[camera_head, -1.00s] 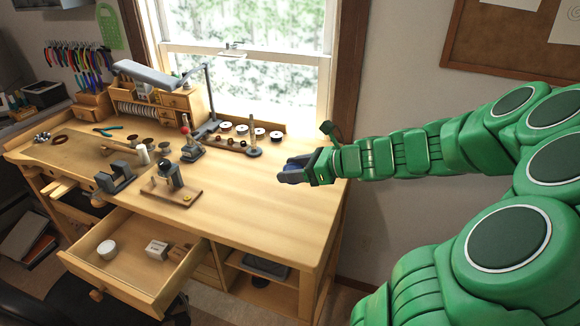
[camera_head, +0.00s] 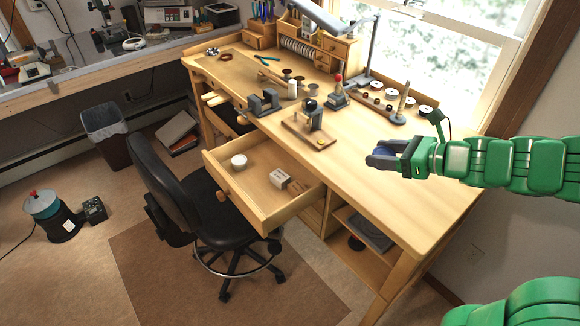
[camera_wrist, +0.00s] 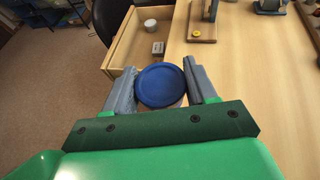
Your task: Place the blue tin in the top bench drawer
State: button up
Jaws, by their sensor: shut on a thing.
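My gripper (camera_head: 384,157) is shut on the blue tin (camera_wrist: 161,86), which shows as a round blue lid between the two grey fingers in the wrist view. In the head view only a bit of blue shows between the fingers. The gripper is above the right part of the wooden bench top (camera_head: 395,195). The top bench drawer (camera_head: 262,214) is pulled open at the bench front, to the left of and lower than my gripper. It holds a white round tub (camera_head: 239,161) and a small pale box (camera_head: 280,178). The drawer's middle and front floor are bare.
A black office chair (camera_head: 185,185) stands close to the drawer's left front. On the bench stand a small vise (camera_head: 264,103), a tool on a wooden base (camera_head: 312,128) and a row of spools (camera_head: 400,104). The bench's right half is clear.

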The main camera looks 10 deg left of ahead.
jog(key=s+a+f+n+g+y, duration=0.1)
jog(key=s+a+f+n+g, duration=0.2)
jog(key=a, duration=0.8)
jog(key=s+a+n+g+y, duration=0.1)
jog(key=s+a+n+g, duration=0.3)
jog(key=a, duration=0.7)
jog(key=shift+m, duration=0.5)
jog(key=shift+w+a+f, duration=0.95)
jog(key=shift+w+f, duration=0.85)
jog(key=shift+f, duration=0.4)
jog(key=shift+w+a+f, duration=1)
jog(key=shift+w+f, duration=0.85)
jog(key=shift+f, duration=0.3)
jog(key=shift+w+a+f, duration=0.95)
jog(key=shift+w+f, duration=0.85)
jog(key=shift+f, duration=0.4)
jog(key=shift+f, duration=0.55)
